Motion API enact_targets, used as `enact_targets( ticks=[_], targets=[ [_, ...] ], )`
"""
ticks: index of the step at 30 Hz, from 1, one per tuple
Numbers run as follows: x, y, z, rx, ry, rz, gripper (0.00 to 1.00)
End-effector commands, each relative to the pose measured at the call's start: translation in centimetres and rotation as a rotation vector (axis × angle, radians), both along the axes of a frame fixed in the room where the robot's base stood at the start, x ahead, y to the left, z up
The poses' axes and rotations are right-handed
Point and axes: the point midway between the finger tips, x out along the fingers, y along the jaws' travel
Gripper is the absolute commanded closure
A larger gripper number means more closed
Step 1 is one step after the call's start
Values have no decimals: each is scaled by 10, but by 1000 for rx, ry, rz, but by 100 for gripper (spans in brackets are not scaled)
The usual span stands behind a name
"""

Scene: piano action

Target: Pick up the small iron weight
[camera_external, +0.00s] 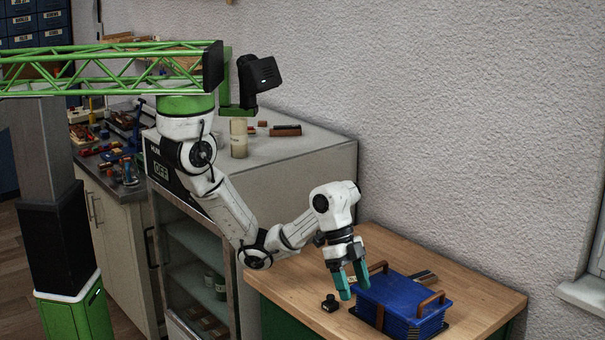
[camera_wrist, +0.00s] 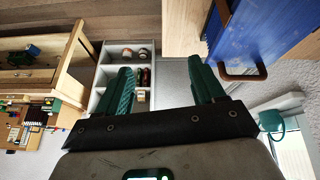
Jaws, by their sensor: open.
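The small dark object on the wooden tabletop, which looks like the small iron weight (camera_external: 330,303), stands near the table's front left edge. It has a small knob on top. I cannot make it out in the wrist view. My gripper (camera_external: 353,289) points downward above the table, to the right of the weight and close to the left end of the blue box. Its two teal fingers are apart with nothing between them, and they also show spread in the wrist view (camera_wrist: 160,80).
The blue box (camera_external: 405,298) with brown handles sits right beside my fingers and also fills the upper right of the wrist view (camera_wrist: 252,35). Dark strips lie behind it. The wooden tabletop (camera_external: 290,290) is clear left of the weight. A cabinet (camera_external: 300,150) stands behind.

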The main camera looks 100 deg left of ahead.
Motion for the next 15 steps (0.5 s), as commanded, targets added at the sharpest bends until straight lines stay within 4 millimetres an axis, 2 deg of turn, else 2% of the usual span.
enact_targets(
  ticks=[1,5,9,12,15],
  targets=[
    [2,22,-6,54,9,-19,32],
    [-9,69,-20,175,81,-75,32],
    [-30,119,-36,281,187,-106,32],
    [-44,144,-44,327,250,-116,32],
    [-53,158,-48,352,290,-120,32]
  ],
)
